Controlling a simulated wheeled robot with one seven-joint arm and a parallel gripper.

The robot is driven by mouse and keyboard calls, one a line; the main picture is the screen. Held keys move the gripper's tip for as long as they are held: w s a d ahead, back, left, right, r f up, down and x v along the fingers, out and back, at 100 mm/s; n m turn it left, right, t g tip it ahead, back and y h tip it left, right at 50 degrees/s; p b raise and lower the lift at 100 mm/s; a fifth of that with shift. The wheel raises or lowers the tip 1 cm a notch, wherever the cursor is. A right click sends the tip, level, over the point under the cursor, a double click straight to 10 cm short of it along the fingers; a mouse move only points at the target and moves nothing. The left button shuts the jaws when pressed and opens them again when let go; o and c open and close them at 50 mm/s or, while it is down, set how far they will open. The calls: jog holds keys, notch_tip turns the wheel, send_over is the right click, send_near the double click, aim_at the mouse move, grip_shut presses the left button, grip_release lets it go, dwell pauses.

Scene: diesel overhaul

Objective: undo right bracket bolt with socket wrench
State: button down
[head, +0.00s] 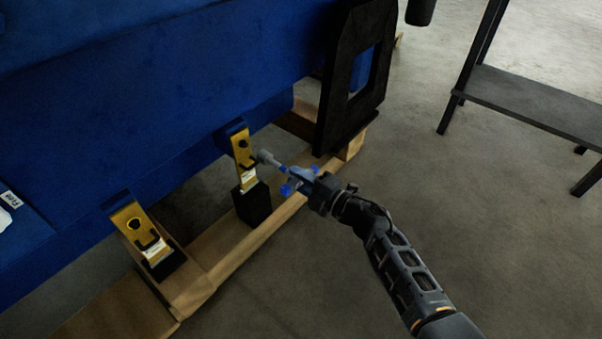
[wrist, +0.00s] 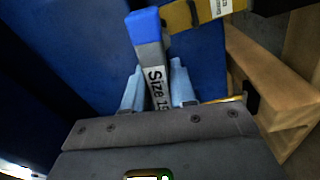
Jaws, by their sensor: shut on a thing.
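The right bracket (head: 241,146) is yellow and fixed to the blue engine side, above a black block. Its bolt is not clearly visible behind the wrench head. My gripper (head: 289,181) is shut on the socket wrench (head: 270,159), whose grey socket end points left at the bracket. I cannot tell whether the socket is seated on the bolt or just beside it. In the wrist view, the light-blue fingers (wrist: 158,92) clasp the wrench's grey shaft (wrist: 149,57), which has a blue end and a "Size 19" label. Part of the yellow bracket (wrist: 178,17) shows behind it.
A left yellow bracket (head: 128,215) with a bolt stands nearer on the same wooden frame (head: 250,236). A black upright plate (head: 335,100) stands at the engine's end. A dark table (head: 530,100) is at upper right. The floor (head: 300,280) is clear.

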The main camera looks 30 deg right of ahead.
jog(key=m, duration=0.1)
jog(key=m+p, duration=0.1)
jog(key=m, duration=0.3)
jog(key=shift+w+r, duration=0.25)
jog(key=shift+w, duration=0.15)
jog(key=shift+w+a+r+m+p, duration=0.15)
jog(key=shift+r+m+p, duration=0.05)
jog(key=shift+m+p, duration=0.95)
jog(key=shift+w+m+p, duration=0.1)
jog(key=shift+m+p, duration=0.5)
jog(key=shift+m, duration=0.35)
jog(key=m+p, duration=0.1)
jog(key=m, duration=0.1)
jog(key=m+p, duration=0.1)
jog(key=m, duration=0.4)
jog(key=shift+w+a+f+h+p, duration=0.15)
jog(key=shift+w+f+h+p, duration=0.15)
jog(key=shift+w+p, duration=0.1)
jog(key=shift+w+a+f+b, duration=0.15)
jog(key=shift+w+b, duration=0.25)
jog(key=shift+w, duration=0.05)
jog(key=shift+w+a+f+b, duration=0.1)
jog(key=shift+w+a+b, duration=0.05)
jog(key=shift+w+b, duration=0.3)
jog(key=shift+w+a, duration=0.15)
jog(key=shift+w, duration=0.2)
jog(key=shift+w+r, duration=0.15)
jog(key=shift+w, duration=0.15)
jog(key=shift+a, duration=0.1)
